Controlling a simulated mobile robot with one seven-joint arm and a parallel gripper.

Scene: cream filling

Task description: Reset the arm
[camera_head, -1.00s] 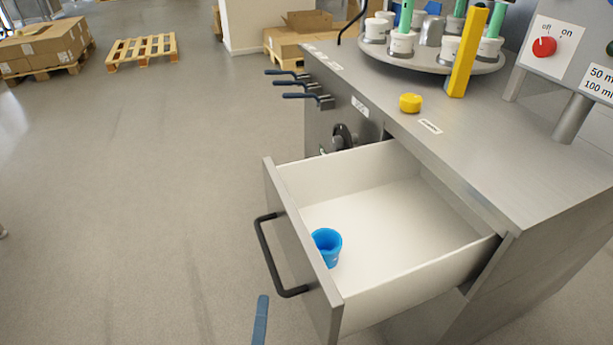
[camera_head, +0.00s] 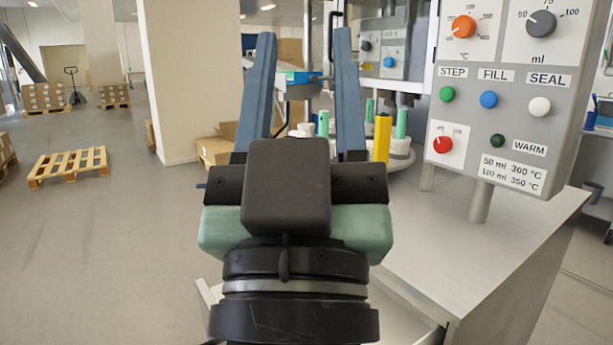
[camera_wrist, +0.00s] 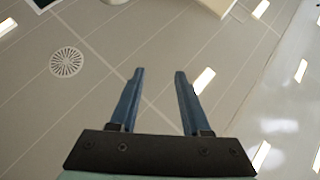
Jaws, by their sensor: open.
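My gripper (camera_head: 305,95) is raised in the middle of the head view. Its two blue fingers point up and stand wide apart with nothing between them. In the wrist view my gripper (camera_wrist: 159,88) is also open and empty, with the ceiling behind it. My arm hides most of the drawer; only a pale strip (camera_head: 430,333) of it shows low in the head view.
A control panel (camera_head: 505,60) stands on the steel counter (camera_head: 480,255) to the right. Behind my gripper are a turntable (camera_head: 402,160) with several cups and tubes, and a yellow bar (camera_head: 381,138). A pallet (camera_head: 68,166) lies on open floor at left.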

